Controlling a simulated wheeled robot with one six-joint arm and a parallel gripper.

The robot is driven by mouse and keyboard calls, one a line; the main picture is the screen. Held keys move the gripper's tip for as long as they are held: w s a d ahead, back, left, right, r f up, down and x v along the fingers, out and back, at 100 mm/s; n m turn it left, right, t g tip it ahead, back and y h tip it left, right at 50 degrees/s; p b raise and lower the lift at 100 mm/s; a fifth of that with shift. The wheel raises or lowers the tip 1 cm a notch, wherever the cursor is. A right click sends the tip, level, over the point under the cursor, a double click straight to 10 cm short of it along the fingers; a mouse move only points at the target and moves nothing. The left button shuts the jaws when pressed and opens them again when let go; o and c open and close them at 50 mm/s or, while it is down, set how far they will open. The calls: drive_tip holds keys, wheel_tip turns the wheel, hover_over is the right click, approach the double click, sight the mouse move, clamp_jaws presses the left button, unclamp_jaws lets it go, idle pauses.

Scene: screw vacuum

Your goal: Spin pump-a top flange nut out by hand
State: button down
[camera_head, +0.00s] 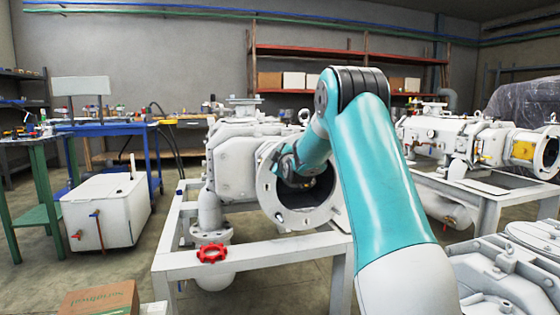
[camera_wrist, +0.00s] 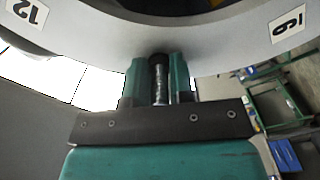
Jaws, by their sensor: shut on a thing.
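The near pump (camera_head: 235,150) is a white-grey machine on a frame, with a large round end flange (camera_head: 268,190) facing me. In the wrist view the flange rim (camera_wrist: 120,30) arcs across the top. It carries a "12" label (camera_wrist: 27,10) at left and another number label at right. My gripper (camera_wrist: 158,66) has its two teal fingers shut on a slim metallic threaded piece (camera_wrist: 159,82) with a dark end, at the flange rim. I cannot tell the nut from its stud. In the head view my arm hides the fingers and the nut.
A red handwheel (camera_head: 211,252) sits below the pump, by the frame's front beam (camera_head: 265,255). A second pump (camera_head: 450,135) stands on a frame at right. More machinery is at the lower right. A white tank (camera_head: 105,208) and green and blue benches are at left.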

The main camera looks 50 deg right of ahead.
idle(0.4)
drive_tip(key=c, duration=1)
unclamp_jaws()
drive_tip(key=shift+s, duration=0.1)
drive_tip(key=v, duration=1.7)
drive_tip(key=shift+s+p, duration=0.1)
drive_tip(key=shift+p, duration=0.2)
